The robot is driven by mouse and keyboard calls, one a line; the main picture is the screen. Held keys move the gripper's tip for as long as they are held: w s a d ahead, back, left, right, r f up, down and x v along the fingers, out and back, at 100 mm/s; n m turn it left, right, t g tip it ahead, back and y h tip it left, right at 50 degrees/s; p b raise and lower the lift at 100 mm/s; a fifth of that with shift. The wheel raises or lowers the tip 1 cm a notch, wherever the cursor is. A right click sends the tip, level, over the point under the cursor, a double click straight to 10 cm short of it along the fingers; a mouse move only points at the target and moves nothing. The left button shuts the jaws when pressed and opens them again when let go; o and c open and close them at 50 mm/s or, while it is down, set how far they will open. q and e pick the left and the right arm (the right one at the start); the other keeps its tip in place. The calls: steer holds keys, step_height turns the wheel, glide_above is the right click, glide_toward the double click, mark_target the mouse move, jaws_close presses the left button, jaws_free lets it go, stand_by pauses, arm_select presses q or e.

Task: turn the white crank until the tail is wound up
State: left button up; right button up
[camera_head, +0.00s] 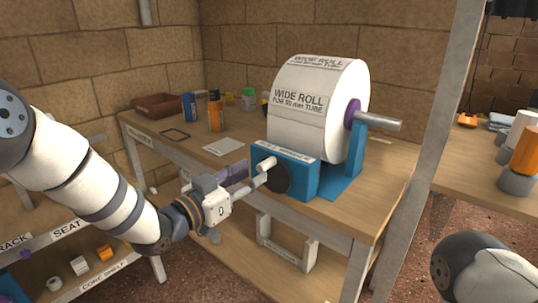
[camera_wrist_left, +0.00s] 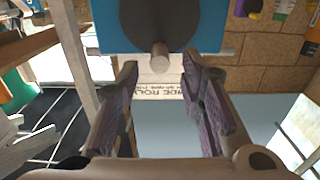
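The wide white paper roll (camera_head: 318,112) sits on a blue stand (camera_head: 306,179) at the front of the workbench. A dark round disc (camera_head: 276,180) on the stand's front face carries the white crank handle (camera_head: 264,162). My left gripper (camera_head: 256,173) is at the handle. In the left wrist view its two fingers (camera_wrist_left: 161,74) are spread, and the crank's stub end (camera_wrist_left: 160,60) lies between the tips with gaps on both sides. A strip with printed lettering shows behind the fingers. I cannot make out the paper's tail. My right gripper is out of view.
Several jars and bottles, including an orange one (camera_head: 215,111), stand on the bench left of the roll, near a brown tray (camera_head: 160,105). A grey post (camera_head: 427,150) rises right of the bench. A second table (camera_head: 480,160) stands beyond it. A labelled shelf is lower left.

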mark_target(260, 169)
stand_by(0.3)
arm_select(q)
steer(key=shift+w+d+f, duration=0.1)
steer(key=shift+w+d, duration=0.2)
steer(key=shift+w, duration=0.05)
steer(key=shift+b+x, duration=0.55)
steer(key=shift+x, duration=0.5)
steer(key=shift+w+d, duration=0.3)
steer(key=shift+w, duration=0.1)
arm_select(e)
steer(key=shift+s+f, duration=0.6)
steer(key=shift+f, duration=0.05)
arm_select(q)
steer(key=c, duration=0.7)
